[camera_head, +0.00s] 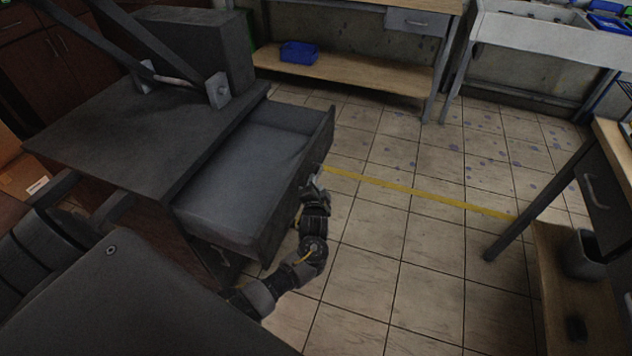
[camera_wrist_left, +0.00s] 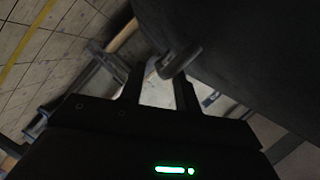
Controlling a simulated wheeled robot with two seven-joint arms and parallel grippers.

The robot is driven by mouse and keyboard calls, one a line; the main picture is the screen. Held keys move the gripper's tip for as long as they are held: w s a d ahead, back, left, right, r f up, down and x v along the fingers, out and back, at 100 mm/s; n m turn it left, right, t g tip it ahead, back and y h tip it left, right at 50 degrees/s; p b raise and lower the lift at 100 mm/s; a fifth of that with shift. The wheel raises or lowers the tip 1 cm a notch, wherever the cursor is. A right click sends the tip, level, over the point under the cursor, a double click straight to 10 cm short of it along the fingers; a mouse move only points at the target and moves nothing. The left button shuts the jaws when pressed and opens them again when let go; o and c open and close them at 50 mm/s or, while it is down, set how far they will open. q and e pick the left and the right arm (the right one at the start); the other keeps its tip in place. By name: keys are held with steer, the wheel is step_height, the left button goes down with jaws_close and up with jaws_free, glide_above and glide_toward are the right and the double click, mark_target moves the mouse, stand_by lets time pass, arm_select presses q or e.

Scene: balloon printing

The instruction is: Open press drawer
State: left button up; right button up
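The press (camera_head: 120,125) is a dark grey cabinet on the left of the head view. Its drawer (camera_head: 250,165) is pulled well out toward the right, and its inside looks empty. My left gripper (camera_head: 313,180) is at the outer face of the drawer front. In the left wrist view the drawer front (camera_wrist_left: 250,50) is a dark panel at the upper right, with its handle (camera_wrist_left: 182,60) sticking out. The left fingers (camera_wrist_left: 158,88) stand apart, with the handle's end at the gap between their tips. Whether they touch it cannot be told. My right gripper is not in view.
Tiled floor (camera_head: 390,240) with a yellow line is free right of the drawer. A workbench (camera_head: 350,75) with a blue bin (camera_head: 299,52) stands at the back, beside a white sink (camera_head: 545,35). Another table (camera_head: 610,135) with a drawer stands at the right edge.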

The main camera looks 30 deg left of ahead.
arm_select(q)
steer(key=v, duration=0.9)
steer(key=shift+p, duration=0.35)
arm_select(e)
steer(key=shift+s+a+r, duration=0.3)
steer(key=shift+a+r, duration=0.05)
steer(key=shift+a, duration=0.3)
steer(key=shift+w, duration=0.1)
